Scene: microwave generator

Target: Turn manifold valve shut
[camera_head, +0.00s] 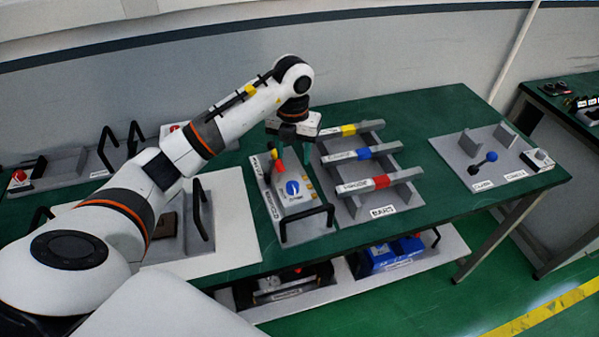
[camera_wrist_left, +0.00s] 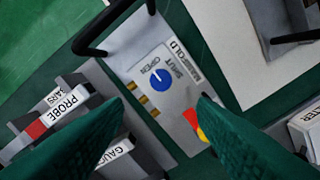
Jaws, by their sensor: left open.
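The manifold (camera_head: 302,222) is a grey panel on the green bench, with a black handle at its front end. Its valve is a round blue knob (camera_head: 292,187) with a white pointer mark. In the left wrist view the blue knob (camera_wrist_left: 160,76) sits beside the printed words OPEN and SHUT; I cannot tell for sure which word the mark points at. A red and yellow part (camera_wrist_left: 194,124) stands at the panel's other end. My left gripper (camera_head: 292,134) is above the manifold's far end, apart from the knob. Its two green fingers (camera_wrist_left: 160,105) are spread and empty. My right gripper is not in view.
A grey rack (camera_head: 385,210) with yellow, blue and red banded bars stands right of the manifold. A white board (camera_head: 230,225) with a black-handled fixture lies left. A grey plate (camera_head: 450,150) with a blue-ended lever is farther right. A lower shelf (camera_head: 345,280) holds boxes.

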